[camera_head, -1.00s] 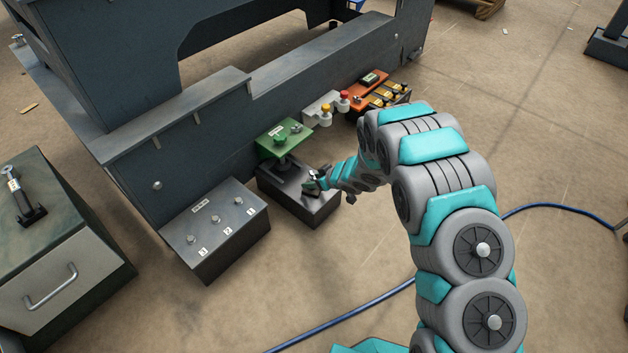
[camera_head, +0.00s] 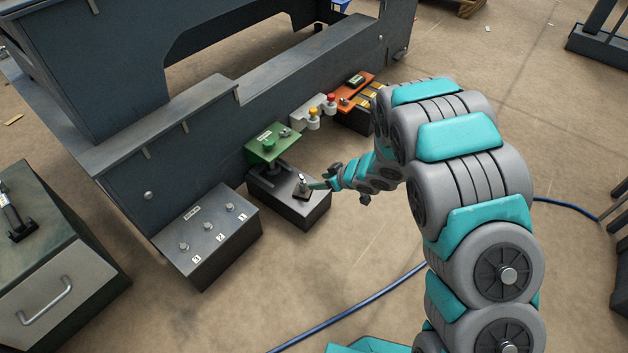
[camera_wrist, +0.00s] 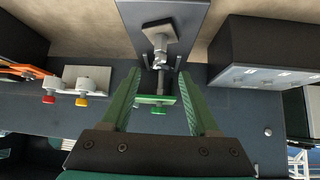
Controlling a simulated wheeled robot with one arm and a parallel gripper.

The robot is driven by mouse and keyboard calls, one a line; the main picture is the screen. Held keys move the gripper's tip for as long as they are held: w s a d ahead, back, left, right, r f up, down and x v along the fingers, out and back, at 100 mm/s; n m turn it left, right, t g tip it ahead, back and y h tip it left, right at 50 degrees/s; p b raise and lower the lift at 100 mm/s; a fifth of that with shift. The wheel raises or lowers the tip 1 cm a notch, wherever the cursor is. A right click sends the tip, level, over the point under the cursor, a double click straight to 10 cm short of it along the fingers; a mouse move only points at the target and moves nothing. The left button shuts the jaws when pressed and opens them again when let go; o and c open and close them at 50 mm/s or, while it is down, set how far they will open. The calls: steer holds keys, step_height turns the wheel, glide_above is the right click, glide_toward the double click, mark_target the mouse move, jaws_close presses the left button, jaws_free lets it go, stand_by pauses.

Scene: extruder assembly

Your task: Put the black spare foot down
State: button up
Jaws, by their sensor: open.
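The spare foot (camera_head: 302,190), a dark square base with a silver stem, stands on top of a dark block (camera_head: 317,213). In the wrist view the foot (camera_wrist: 160,32) shows beyond my fingertips, with its square pad on the block (camera_wrist: 192,22). My gripper (camera_head: 322,185) is just right of the foot in the head view. In the wrist view my gripper (camera_wrist: 160,74) has its two green fingers spread wide. Nothing is held between them, and the foot is clear of them.
A green bracket with a knob (camera_head: 268,146) rises behind the block. A grey box with numbered studs (camera_head: 208,235) stands to the left. The dark machine frame (camera_head: 190,150) runs behind. Red and yellow knobs (camera_head: 314,112) sit further right. The floor in front is open.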

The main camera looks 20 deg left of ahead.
steer(key=shift+s+d+r, duration=0.2)
steer(key=shift+d+r, duration=0.15)
